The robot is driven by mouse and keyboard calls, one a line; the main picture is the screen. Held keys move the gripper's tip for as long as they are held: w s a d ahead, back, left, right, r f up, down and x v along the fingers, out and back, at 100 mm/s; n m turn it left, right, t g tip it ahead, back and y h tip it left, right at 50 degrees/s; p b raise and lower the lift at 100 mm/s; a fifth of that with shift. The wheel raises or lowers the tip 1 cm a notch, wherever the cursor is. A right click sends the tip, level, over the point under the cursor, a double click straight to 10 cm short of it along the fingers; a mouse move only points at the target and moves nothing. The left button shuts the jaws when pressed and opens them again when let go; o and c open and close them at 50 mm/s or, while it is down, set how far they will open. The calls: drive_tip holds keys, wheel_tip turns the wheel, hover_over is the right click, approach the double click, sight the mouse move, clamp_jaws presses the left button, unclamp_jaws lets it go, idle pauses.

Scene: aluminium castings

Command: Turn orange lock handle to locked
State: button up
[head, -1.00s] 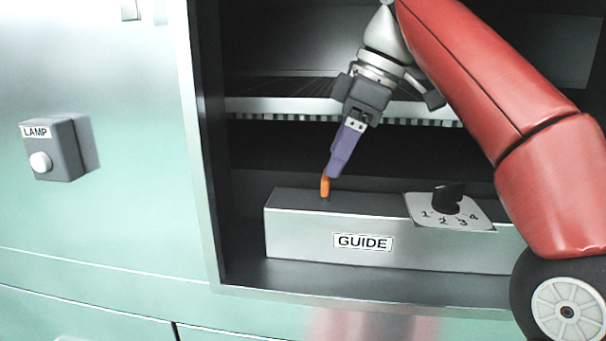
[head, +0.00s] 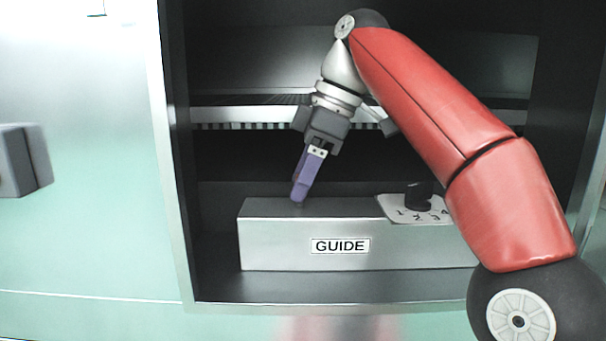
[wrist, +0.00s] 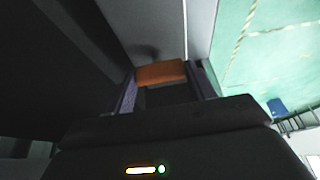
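The orange lock handle (wrist: 160,73) shows in the wrist view between the two purple fingers of my gripper (wrist: 163,88). It spans the gap, with a finger against each end as far as I can see. In the head view my gripper (head: 298,200) points down at the top of the grey GUIDE box (head: 270,250), left of its middle. The fingers hide the handle there, so its turn angle and any lock marks cannot be read.
A black knob (head: 418,196) on a numbered plate stands at the right of the box top. The box sits inside a dark open cabinet, with a slatted rack (head: 240,115) behind my arm. A grey wall box (head: 18,160) is at the left.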

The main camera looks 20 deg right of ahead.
drive_tip(key=c, duration=0.3)
drive_tip(key=shift+b, duration=0.3)
drive_tip(key=m+b, duration=0.1)
drive_tip(key=m, duration=0.1)
drive_tip(key=m+t+h+b, duration=0.1)
drive_tip(key=shift+s+a+f+m+b, duration=0.1)
drive_tip(key=shift+a+f+m+b, duration=0.05)
drive_tip(key=shift+m+b, duration=0.25)
drive_tip(key=m+t, duration=0.1)
drive_tip(key=m, duration=0.2)
drive_tip(key=shift+a+m+h+b, duration=0.1)
drive_tip(key=shift+m+h+b, duration=0.2)
drive_tip(key=shift+h+b, duration=0.1)
drive_tip(key=m, duration=0.1)
drive_tip(key=m+h, duration=0.1)
drive_tip(key=shift+s+r+m+t+p, duration=0.1)
drive_tip(key=shift+r+m+t+p, duration=0.2)
drive_tip(key=shift+m+t, duration=0.1)
drive_tip(key=m+p, duration=0.1)
drive_tip(key=m, duration=0.1)
drive_tip(key=m+h+p, duration=0.1)
drive_tip(key=m+p, duration=0.1)
drive_tip(key=shift+a+r+h, duration=0.1)
drive_tip(key=shift+a+h, duration=0.05)
drive_tip(key=shift+h, duration=0.15)
drive_tip(key=shift+m+h+p, duration=0.7)
drive_tip(key=shift+m+p, duration=0.75)
drive_tip(key=shift+m, duration=0.45)
drive_tip(key=shift+f, duration=0.2)
